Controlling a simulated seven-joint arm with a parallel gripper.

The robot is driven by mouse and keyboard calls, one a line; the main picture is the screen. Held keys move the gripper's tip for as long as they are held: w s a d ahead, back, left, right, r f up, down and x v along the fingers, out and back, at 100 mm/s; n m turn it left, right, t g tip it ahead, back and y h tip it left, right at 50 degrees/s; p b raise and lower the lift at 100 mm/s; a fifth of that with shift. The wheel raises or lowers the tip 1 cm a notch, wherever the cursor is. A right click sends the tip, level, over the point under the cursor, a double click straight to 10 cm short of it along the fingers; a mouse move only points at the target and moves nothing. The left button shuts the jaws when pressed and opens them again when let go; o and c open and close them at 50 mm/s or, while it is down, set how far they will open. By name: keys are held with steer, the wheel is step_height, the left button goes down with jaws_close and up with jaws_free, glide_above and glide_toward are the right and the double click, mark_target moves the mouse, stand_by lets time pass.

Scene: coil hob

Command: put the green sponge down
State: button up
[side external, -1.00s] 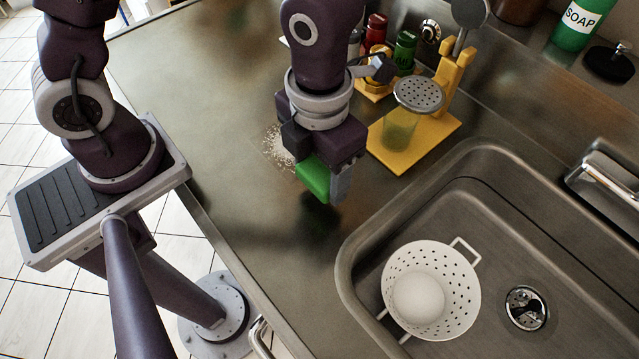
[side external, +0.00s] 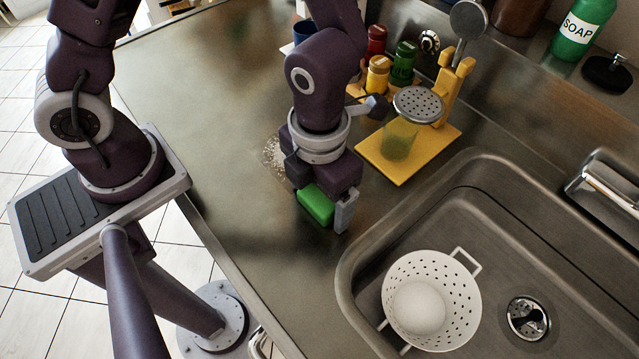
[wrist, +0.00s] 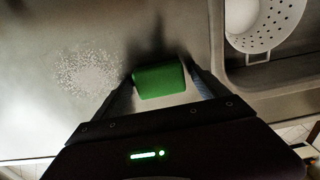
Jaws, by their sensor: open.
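The green sponge (side external: 316,205) is at the steel worktop, between the fingers of my gripper (side external: 325,215). In the wrist view the sponge (wrist: 159,80) lies between the two fingertips of my gripper (wrist: 165,88), and the jaws are open around it. My gripper points down, low over the worktop near the sink's left edge. The sponge's underside is hidden, but it looks to be on or very close to the surface.
A patch of white grains (side external: 274,155) lies on the worktop beside my gripper. The sink (side external: 350,245) holds a white colander (side external: 462,290) with a white round thing in it. A yellow stand (side external: 437,140) with a shaker (side external: 418,102) is behind, near several jars.

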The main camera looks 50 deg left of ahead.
mark_target(319, 198)
step_height(319, 198, up, 12)
steer(key=s+a+r+m+t, duration=0.2)
steer(key=a+m, duration=0.3)
steer(key=m, duration=0.7)
steer(key=s+a+r+m+t, duration=0.1)
steer(key=a+r+m, duration=0.3)
steer(key=m, duration=0.8)
steer(key=s+a+r+m+t, duration=0.2)
steer(key=a+m, duration=0.5)
steer(key=m, duration=0.5)
steer(key=shift+s+a+r+t, duration=0.25)
steer(key=shift+s+r+t, duration=0.05)
steer(key=shift+s+r, duration=0.5)
steer(key=shift+w, duration=0.1)
steer(key=c, duration=0.4)
